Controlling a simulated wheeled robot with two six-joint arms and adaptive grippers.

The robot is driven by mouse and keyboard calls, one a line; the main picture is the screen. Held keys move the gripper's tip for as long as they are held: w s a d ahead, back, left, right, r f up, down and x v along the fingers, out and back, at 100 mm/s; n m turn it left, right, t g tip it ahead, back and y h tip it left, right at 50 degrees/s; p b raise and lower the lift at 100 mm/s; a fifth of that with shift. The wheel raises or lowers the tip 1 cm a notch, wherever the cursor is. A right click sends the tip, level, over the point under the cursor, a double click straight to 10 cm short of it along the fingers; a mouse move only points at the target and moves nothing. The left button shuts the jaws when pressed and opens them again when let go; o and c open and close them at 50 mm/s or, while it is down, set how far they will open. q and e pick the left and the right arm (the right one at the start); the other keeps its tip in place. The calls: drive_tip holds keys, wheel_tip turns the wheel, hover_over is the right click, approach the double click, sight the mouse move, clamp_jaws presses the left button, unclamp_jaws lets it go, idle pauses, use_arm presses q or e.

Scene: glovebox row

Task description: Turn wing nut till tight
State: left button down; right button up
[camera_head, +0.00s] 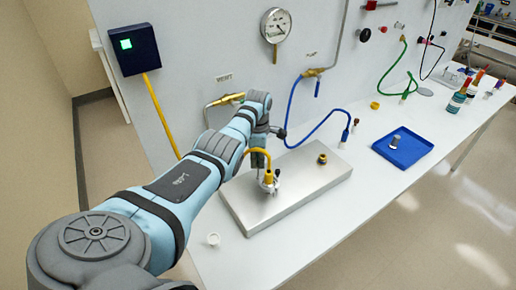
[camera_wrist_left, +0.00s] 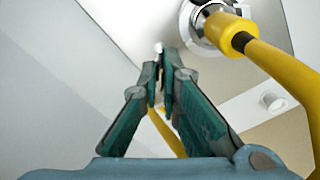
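A yellow hose (camera_head: 268,160) bends down into a small metal fitting (camera_head: 269,185) on a silver plate (camera_head: 315,182). The hose (camera_wrist_left: 275,60) and fitting (camera_wrist_left: 212,22) also show large in the left wrist view, at the upper right. I cannot make out the wing nut as a separate part. My left gripper (camera_head: 262,158) is low beside the hose, over the plate. In the left wrist view its fingers (camera_wrist_left: 159,72) are brought together, left of the fitting, with no object clearly between them. A small pale spot shows just past the fingertips. My right gripper is out of view.
A blue hose (camera_head: 318,128) runs from the wall to the bench behind the plate. A brass fitting (camera_head: 322,158) stands on the plate's far right. A blue tray (camera_head: 413,151) holds a grey part.

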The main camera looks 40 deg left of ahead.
use_arm(q)
drive_tip(key=shift+d, duration=0.1)
idle(0.3)
drive_tip(key=m+p, duration=0.1)
drive_tip(key=m, duration=0.2)
drive_tip(key=shift+s, duration=0.1)
drive_tip(key=m, duration=0.2)
drive_tip(key=shift+f+m, duration=0.1)
drive_tip(key=shift+m, duration=0.2)
drive_tip(key=m, duration=0.4)
drive_tip(key=shift+m+p, duration=0.3)
drive_tip(key=m, duration=0.3)
drive_tip(key=shift+f+m, duration=0.1)
drive_tip(key=shift+m, duration=0.2)
drive_tip(key=m, duration=1)
drive_tip(key=shift+m, duration=2.4)
